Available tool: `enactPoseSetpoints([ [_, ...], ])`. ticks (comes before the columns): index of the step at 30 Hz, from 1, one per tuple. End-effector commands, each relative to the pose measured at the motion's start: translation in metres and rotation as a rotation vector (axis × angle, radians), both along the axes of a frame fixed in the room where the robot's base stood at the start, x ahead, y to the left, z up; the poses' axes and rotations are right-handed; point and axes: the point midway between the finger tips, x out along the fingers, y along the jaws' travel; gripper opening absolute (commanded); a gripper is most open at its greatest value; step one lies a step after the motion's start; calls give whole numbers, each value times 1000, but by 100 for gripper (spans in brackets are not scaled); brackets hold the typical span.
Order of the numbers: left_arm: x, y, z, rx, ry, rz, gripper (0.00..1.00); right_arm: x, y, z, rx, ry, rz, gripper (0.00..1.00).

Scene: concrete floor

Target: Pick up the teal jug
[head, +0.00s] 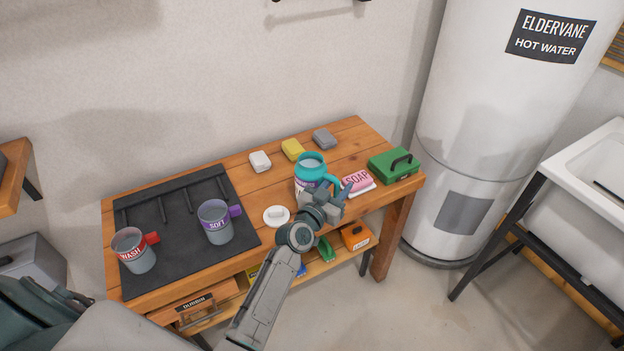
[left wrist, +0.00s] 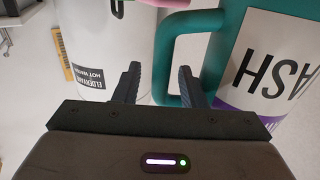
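The teal jug (head: 312,168) stands upright near the back right of the wooden workbench. It has a teal rim and handle and a white and purple label. My left gripper (head: 338,193) is at its front right, at the handle side, and hides part of the jug. In the left wrist view the jug (left wrist: 270,60) fills the right side. Its teal handle (left wrist: 162,60) runs between my two open fingers (left wrist: 158,85), with the right finger inside the handle loop. A gap shows between the left finger and the handle. My right gripper is not in view.
A pink soap box (head: 356,181) and a green box (head: 393,165) stand right of the jug. A white round dish (head: 276,215) lies in front left. The WASH mug (head: 134,250) and SOFT mug (head: 215,222) stand on a black mat (head: 185,262). A white water heater (head: 480,130) stands beyond.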

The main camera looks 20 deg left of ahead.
Motion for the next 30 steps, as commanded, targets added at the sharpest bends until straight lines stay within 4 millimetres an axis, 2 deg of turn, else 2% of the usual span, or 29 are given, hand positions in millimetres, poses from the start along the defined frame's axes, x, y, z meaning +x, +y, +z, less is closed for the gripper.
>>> enactPoseSetpoints([
  [6,0,0,0,0,0,0,35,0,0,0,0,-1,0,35],
  [12,0,0,0,0,0,0,0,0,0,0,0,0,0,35],
  [30,0,0,-1,0,1,0,0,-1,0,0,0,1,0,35],
])
